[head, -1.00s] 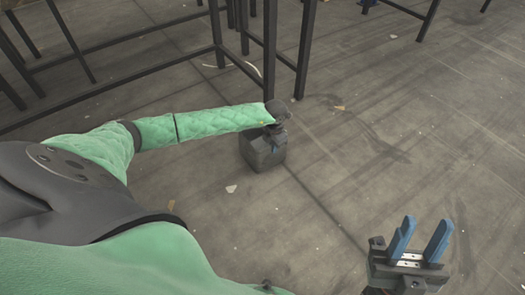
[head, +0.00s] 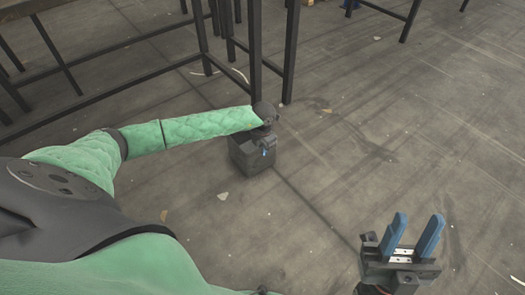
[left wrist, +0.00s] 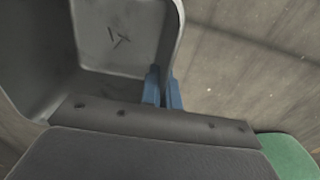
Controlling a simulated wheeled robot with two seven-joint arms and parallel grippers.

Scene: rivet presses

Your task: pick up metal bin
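The metal bin (head: 243,157) is a dark grey open-topped box, at or very near the floor in the middle of the head view. Its hollow inside (left wrist: 120,35) fills the upper left of the left wrist view. My left gripper (head: 264,152) is at the bin's right side. In the left wrist view its blue fingers (left wrist: 163,88) are close together on either side of the bin's wall, shut on it. The fingertips are partly hidden. My right gripper (head: 412,238) is open and empty at the lower right, well away from the bin.
A dark metal table frame (head: 254,60) stands behind the bin, its near legs close to it. Another frame (head: 411,18) is at the top right. A small pale scrap (head: 222,196) lies on the floor. The concrete floor on the right is clear.

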